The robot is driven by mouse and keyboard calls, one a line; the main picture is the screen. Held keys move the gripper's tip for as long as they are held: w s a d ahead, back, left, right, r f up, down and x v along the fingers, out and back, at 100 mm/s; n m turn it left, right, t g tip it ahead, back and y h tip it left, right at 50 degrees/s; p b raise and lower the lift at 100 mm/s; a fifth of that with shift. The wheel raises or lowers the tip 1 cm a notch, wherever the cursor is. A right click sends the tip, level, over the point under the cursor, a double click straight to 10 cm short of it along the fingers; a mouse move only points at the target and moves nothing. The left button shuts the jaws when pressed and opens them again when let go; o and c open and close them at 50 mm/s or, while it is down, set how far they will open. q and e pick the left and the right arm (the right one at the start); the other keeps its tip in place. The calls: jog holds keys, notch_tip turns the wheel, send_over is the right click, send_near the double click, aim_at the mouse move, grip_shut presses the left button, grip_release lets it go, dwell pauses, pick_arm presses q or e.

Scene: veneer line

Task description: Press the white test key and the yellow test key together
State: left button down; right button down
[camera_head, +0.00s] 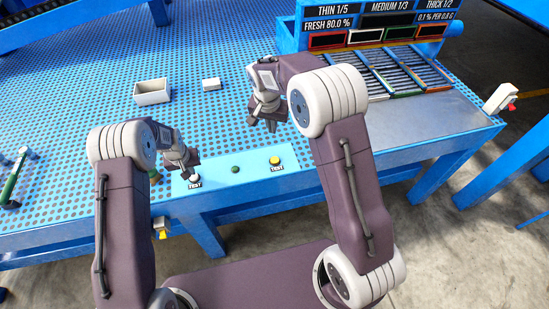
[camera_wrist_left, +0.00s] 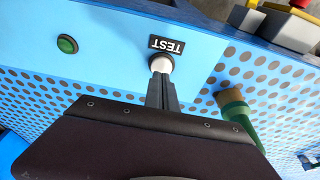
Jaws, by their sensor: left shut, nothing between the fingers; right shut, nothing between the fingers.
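The white test key (camera_head: 194,178) stands on the light blue panel at the table's front edge, with a TEST label. In the left wrist view the white key (camera_wrist_left: 161,64) shows just past the fingertips of my shut left gripper (camera_wrist_left: 161,80). The tips overlap its edge in the picture; I cannot tell whether they touch it. The head view shows my left gripper (camera_head: 190,168) right above that key. The yellow test key (camera_head: 275,160) is on the same panel, to the right, uncovered. My right gripper (camera_head: 262,122) is shut and empty, above and behind the yellow key.
A small green button (camera_head: 235,169) sits between the two keys. A green-handled tool (camera_wrist_left: 236,108) lies close beside my left gripper. A white box (camera_head: 152,92) and a small white block (camera_head: 212,84) are farther back. Slatted racks (camera_head: 400,70) stand at the right.

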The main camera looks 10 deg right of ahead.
pick_arm(q)
jog(key=shift+w+p+v, duration=0.2)
jog(key=shift+p+v, duration=0.25)
jog(key=shift+v, duration=0.3)
jog(key=shift+w+p+v, duration=0.15)
jog(key=shift+p+v, duration=0.3)
jog(key=shift+v, duration=0.3)
jog(key=shift+w+p+v, duration=0.2)
jog(key=shift+p+v, duration=0.25)
jog(key=shift+v, duration=0.3)
jog(key=shift+s, duration=0.1)
jog(key=shift+r, duration=0.2)
jog(key=b+v, duration=0.2)
jog(key=v, duration=0.6)
jog(key=shift+r+b, duration=0.4)
jog(key=shift+s, duration=0.1)
